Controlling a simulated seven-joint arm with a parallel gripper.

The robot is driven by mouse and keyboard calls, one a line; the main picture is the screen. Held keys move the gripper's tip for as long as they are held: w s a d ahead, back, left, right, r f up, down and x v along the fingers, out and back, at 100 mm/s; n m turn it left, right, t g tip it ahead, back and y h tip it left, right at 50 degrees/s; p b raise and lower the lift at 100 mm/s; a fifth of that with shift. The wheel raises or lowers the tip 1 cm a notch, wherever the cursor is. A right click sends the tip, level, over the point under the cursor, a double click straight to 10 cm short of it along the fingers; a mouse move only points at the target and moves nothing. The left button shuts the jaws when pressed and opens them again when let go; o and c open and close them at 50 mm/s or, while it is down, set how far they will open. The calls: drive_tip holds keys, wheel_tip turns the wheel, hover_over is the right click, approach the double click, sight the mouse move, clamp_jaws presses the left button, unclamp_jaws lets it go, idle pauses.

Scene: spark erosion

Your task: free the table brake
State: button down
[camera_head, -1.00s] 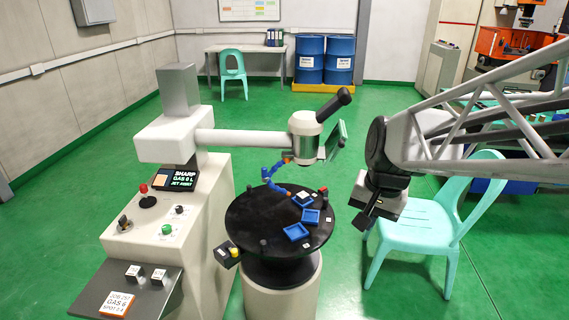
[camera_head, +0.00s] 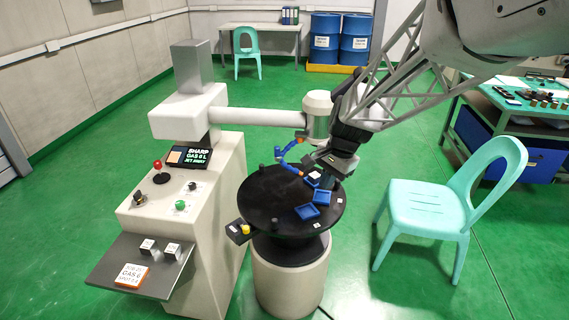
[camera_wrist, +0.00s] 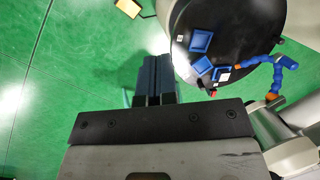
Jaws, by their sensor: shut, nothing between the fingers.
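The round black table (camera_head: 270,212) stands on a pale drum-shaped base (camera_head: 290,275). A small dark box with a yellow knob (camera_head: 245,230) sits at the table's front left edge; it looks like the brake, but no label is readable. My gripper (camera_head: 326,180) is at the table's back right edge, well away from the yellow knob. In the wrist view its dark fingers (camera_wrist: 153,80) are together and empty, with the table (camera_wrist: 240,25) to their upper right. How high they are above the table is hard to tell.
Blue trays (camera_head: 307,211) lie on the table. A blue hose with an orange tip (camera_head: 288,155) curves over its back. The machine arm (camera_head: 260,117) reaches across behind. A console with knobs (camera_head: 180,207) stands left, and a turquoise chair (camera_head: 425,205) right. Open green floor lies between.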

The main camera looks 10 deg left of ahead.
drive_tip(key=w+a+f+m+g, duration=0.1)
drive_tip(key=w+a+f+m, duration=0.1)
drive_tip(key=w+a+f, duration=0.4)
drive_tip(key=w+a+f+m+g+y, duration=0.1)
drive_tip(key=w+a+f+m, duration=0.1)
drive_tip(key=w+a+f, duration=0.4)
drive_tip(key=a+f, duration=0.4)
drive_tip(key=f, duration=0.2)
drive_tip(key=shift+w+a+f+m, duration=0.2)
drive_tip(key=shift+a+m, duration=0.05)
drive_tip(key=shift+m, duration=0.15)
drive_tip(key=shift+f, duration=0.1)
drive_tip(key=x, duration=1)
drive_tip(key=shift+s+a, duration=0.6)
drive_tip(key=shift+a, duration=0.35)
drive_tip(key=shift+s+a, duration=0.5)
drive_tip(key=shift+a, duration=0.3)
